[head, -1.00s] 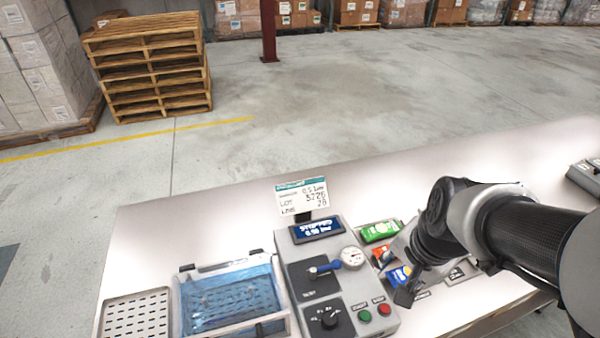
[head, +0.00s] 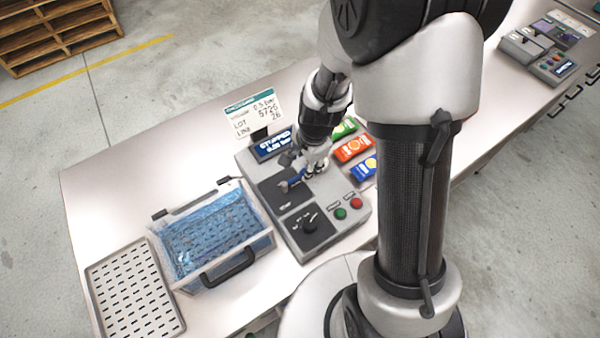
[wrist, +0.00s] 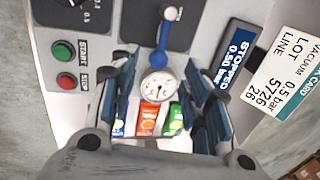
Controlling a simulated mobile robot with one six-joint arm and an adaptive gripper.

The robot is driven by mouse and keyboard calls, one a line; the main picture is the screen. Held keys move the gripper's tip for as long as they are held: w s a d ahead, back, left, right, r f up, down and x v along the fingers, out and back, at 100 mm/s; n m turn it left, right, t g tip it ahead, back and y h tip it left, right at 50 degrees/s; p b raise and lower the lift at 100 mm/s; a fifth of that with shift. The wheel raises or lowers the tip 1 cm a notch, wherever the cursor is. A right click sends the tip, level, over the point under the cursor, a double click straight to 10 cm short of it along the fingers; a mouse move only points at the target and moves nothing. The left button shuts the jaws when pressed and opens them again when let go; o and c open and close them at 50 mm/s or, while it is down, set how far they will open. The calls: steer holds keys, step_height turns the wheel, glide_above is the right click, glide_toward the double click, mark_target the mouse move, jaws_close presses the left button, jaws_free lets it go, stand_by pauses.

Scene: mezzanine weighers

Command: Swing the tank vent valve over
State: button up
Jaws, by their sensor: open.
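The vent valve is a small blue lever (head: 292,182) on a dark plate of the grey control unit (head: 338,222). In the wrist view, its blue handle (wrist: 161,47) runs from a pale round pivot toward the pressure gauge (wrist: 158,85). My gripper (head: 303,163) is over the unit, close to the lever and gauge, and partly hides them in the head view. In the wrist view, my open gripper (wrist: 168,80) has one finger on each side of the gauge and handle end. It holds nothing. Whether a finger touches the lever cannot be told.
The unit has a dark rotary knob (head: 309,224), a green button (head: 340,213), a red button (head: 356,202), a display (head: 272,146) and a raised label card (head: 254,114). Coloured packets (head: 353,149) lie right. A clear-lidded tank (head: 212,238) and slotted tray (head: 133,292) stand left.

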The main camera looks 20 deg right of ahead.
mark_target(300, 175)
steer(key=f+b, duration=0.1)
steer(key=f, duration=0.1)
steer(key=w+f+b, duration=0.1)
steer(key=f, duration=0.2)
steer(key=f+b, duration=0.1)
steer(key=f, duration=0.2)
steer(key=shift+w+a, duration=0.25)
steer(key=shift+a, duration=0.05)
steer(key=shift+r, duration=0.1)
jaws_close()
